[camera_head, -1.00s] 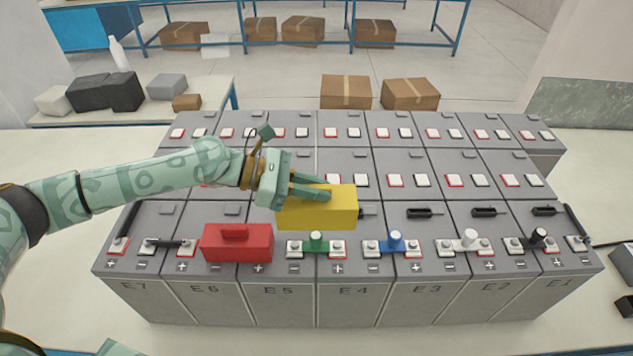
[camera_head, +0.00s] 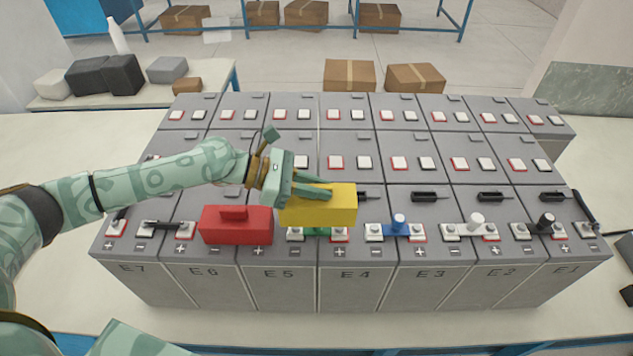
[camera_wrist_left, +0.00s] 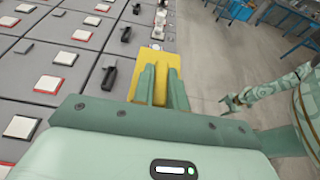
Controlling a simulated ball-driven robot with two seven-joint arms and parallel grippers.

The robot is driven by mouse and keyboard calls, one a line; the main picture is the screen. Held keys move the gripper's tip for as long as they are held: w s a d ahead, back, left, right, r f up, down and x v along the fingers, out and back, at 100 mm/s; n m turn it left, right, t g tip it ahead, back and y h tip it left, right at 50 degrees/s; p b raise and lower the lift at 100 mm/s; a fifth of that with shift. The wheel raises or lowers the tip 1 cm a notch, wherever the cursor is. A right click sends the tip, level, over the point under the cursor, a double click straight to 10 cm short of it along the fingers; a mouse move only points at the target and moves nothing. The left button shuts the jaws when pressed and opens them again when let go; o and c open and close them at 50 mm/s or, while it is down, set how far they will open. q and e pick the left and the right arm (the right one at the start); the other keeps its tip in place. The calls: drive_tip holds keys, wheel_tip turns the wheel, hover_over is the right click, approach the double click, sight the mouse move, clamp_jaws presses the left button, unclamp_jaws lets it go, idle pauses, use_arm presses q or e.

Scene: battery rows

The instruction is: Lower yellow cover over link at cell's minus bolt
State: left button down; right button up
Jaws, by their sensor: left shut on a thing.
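My left gripper (camera_head: 318,192) is shut on the yellow cover (camera_head: 320,210) by its top, and the cover also shows in the left wrist view (camera_wrist_left: 172,70). The cover is level, just above and behind the green link (camera_head: 317,232), whose top it hides from the head view. The green link spans the minus bolt (camera_head: 295,234) of cell E5 and the plus bolt (camera_head: 340,235) of cell E4. I cannot tell whether the cover touches the link. My right gripper (camera_wrist_left: 230,102) shows small in the left wrist view; its opening is unclear.
A red cover (camera_head: 236,226) sits over the link to the left, close to the yellow cover. A blue link (camera_head: 398,227), a white-knobbed link (camera_head: 474,224) and a black-knobbed link (camera_head: 545,225) lie uncovered to the right. Black handled parts (camera_head: 430,195) lie on cell tops.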

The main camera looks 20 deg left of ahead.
use_arm(q)
drive_tip(key=shift+f+b, duration=2)
drive_tip(key=shift+f, duration=1.5)
drive_tip(key=c, duration=1.3)
unclamp_jaws()
drive_tip(key=b+v, duration=0.3)
drive_tip(key=v, duration=1.2)
drive_tip(key=shift+s+a+b, duration=0.1)
drive_tip(key=shift+a+b, duration=0.25)
drive_tip(key=shift+s+a+r, duration=0.1)
drive_tip(key=shift+a+r, duration=0.05)
drive_tip(key=shift+a, duration=0.15)
